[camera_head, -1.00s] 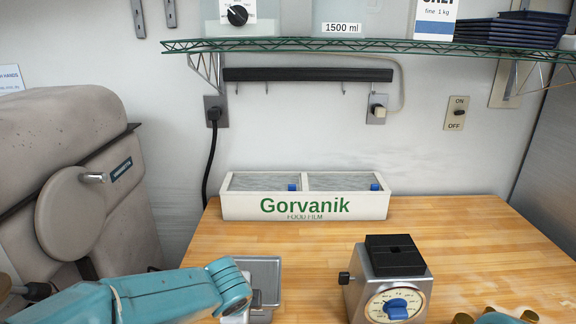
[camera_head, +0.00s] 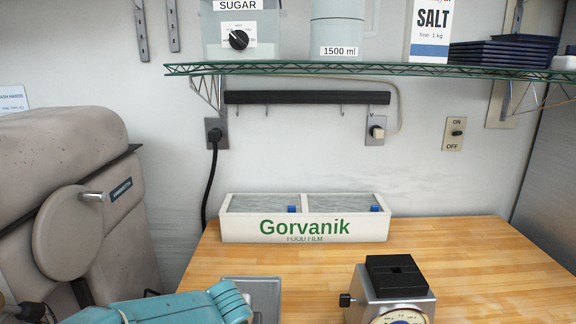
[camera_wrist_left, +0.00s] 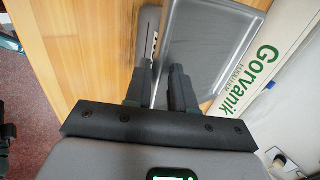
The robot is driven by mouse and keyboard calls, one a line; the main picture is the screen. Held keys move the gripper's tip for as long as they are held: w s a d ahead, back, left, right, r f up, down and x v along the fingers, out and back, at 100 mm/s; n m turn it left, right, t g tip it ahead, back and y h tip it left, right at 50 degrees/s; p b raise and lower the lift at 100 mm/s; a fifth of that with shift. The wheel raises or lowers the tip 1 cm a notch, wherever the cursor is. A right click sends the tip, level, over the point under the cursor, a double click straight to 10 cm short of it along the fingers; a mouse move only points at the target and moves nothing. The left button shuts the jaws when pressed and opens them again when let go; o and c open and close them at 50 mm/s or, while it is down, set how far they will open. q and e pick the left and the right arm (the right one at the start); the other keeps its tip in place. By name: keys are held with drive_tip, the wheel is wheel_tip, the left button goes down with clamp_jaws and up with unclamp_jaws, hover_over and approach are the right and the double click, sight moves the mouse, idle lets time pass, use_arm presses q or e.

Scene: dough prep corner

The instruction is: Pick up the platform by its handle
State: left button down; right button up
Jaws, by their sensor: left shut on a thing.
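The platform, a grey metal tray-like piece with a raised rim, shows in the head view (camera_head: 264,290) at the bottom edge, partly behind my teal left arm. It also shows in the left wrist view (camera_wrist_left: 212,42), beyond the fingers. My left gripper (camera_wrist_left: 162,92) has its two dark fingers at the platform's near left side and is shut on its handle. The fingers hide most of the handle. In the head view my left gripper is hidden or out of frame. My right gripper is not in view.
A silver dial scale (camera_head: 390,290) with a black top stands right of the platform. A white Gorvanik film box (camera_head: 305,230) lies at the table's back. A large beige mixer (camera_head: 65,205) stands left. A wire shelf (camera_head: 370,69) hangs above. The wooden table (camera_head: 480,255) is clear at right.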

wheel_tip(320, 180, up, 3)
drive_tip(key=p, duration=0.3)
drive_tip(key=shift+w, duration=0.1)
